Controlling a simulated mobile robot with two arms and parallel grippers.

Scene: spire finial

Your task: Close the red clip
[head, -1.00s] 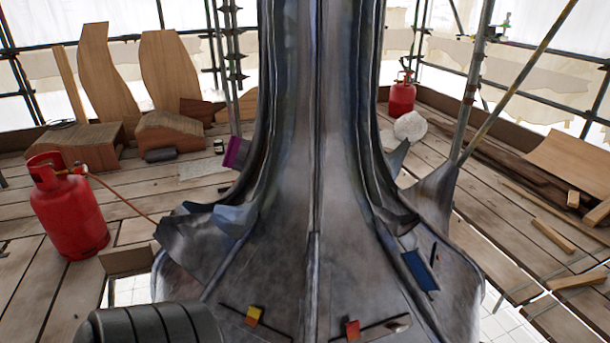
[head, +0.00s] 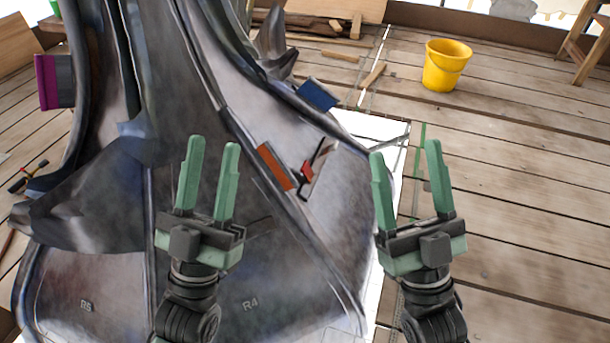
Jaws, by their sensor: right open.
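The red clip (head: 307,171) is a small red piece by a thin dark bar on the lower right flank of the grey metal spire (head: 190,80). It is too small to tell whether it is open or shut. My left gripper (head: 212,146), with green fingers, is in front of the spire, left of the clip. Its fingers are apart with nothing between them. My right gripper (head: 405,153) is open and empty, right of the clip, near the spire's right edge. Neither gripper appears to be on the clip.
An orange-brown plate (head: 275,166) sits just left of the clip. A blue piece (head: 317,94) is above it, and a purple piece (head: 47,82) at the far left. A yellow bucket (head: 446,66) stands on the plank floor at the upper right. The planks at right are mostly clear.

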